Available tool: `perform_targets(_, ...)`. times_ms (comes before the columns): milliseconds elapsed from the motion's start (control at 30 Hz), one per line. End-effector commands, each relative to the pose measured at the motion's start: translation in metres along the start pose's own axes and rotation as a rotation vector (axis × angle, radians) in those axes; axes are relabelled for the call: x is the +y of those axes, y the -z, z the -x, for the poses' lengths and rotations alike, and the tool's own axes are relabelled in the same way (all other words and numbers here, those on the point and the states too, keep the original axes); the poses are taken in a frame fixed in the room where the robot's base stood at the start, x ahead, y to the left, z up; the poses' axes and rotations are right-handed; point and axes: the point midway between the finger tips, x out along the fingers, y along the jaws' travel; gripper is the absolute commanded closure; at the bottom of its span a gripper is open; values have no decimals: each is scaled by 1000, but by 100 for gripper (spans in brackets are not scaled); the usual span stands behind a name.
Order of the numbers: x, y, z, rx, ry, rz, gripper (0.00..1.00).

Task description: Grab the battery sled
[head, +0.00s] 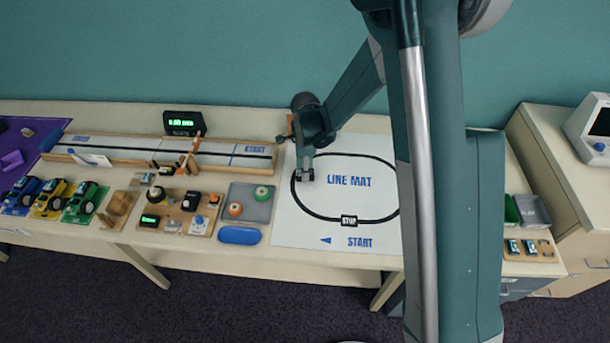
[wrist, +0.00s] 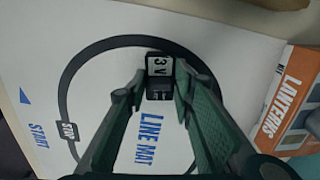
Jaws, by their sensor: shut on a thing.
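The battery sled (wrist: 159,68) is a small dark block with a white face marked "3 V". In the wrist view it sits between the fingertips of my gripper (wrist: 163,84), which is shut on it. In the head view my gripper (head: 305,173) points down over the left part of the black loop on the line mat (head: 345,228). The sled is small and mostly hidden by the fingers there. I cannot tell whether it touches the mat.
The mat's middle is clear.

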Motion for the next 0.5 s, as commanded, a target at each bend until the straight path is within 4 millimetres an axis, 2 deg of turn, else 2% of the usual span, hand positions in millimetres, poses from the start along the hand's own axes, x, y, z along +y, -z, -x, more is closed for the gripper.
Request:
perform_targets(267, 0, 0, 2, 0, 0, 0, 88)
perform_targets(500, 0, 0, 16, 0, 0, 0, 88)
